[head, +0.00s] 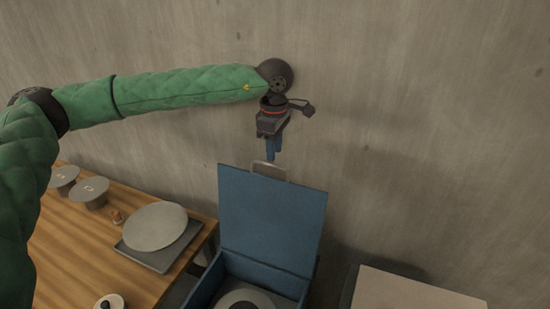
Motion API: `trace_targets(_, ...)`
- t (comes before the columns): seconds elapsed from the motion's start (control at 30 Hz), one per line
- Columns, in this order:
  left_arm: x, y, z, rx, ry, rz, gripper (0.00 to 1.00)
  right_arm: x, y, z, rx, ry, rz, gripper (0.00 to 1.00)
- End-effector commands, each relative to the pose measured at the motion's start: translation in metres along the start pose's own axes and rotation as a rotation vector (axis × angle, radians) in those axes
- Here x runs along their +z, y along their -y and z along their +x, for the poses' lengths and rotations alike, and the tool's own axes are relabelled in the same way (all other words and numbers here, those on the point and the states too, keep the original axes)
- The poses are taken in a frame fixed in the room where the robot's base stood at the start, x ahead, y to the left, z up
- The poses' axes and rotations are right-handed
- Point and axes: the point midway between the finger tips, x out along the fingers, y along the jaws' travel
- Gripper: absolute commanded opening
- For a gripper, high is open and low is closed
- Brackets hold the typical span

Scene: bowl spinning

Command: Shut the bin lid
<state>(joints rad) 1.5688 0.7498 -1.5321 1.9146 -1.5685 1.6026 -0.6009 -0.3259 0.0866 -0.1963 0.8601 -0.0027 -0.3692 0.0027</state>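The blue bin (206,283) stands at the bottom middle of the head view. Its blue lid (270,220) is up, close to upright, with a grey tab (269,172) at its top edge. A round grey object (246,298) shows inside the bin. My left gripper (271,152) points down just above the lid's top edge, by the tab. Its blue fingers look close together, but I cannot tell whether they are shut or touch the lid. My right gripper is not in view.
A wooden table (75,245) is at the left with a round grey plate (155,226) on a dark tray (165,257) and grey lidded pots (90,192). A pale box-like surface (410,292) is at the lower right. A bare wall stands behind.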

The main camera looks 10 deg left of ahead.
Motion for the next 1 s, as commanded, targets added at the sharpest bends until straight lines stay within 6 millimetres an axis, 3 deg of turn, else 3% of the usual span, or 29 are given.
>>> trace_targets(0.3,0.000,0.000,0.035,0.000,0.001,0.000,0.32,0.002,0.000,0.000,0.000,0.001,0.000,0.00)
trace_targets(0.67,0.000,0.000,0.040,0.000,0.002,0.000,0.32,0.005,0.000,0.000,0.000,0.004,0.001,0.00)
trace_targets(0.83,0.000,0.000,0.040,0.000,0.002,0.000,0.00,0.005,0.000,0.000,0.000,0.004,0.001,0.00)
trace_targets(1.0,0.001,0.000,0.039,0.000,0.002,0.000,0.00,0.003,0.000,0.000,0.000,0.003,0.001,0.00)
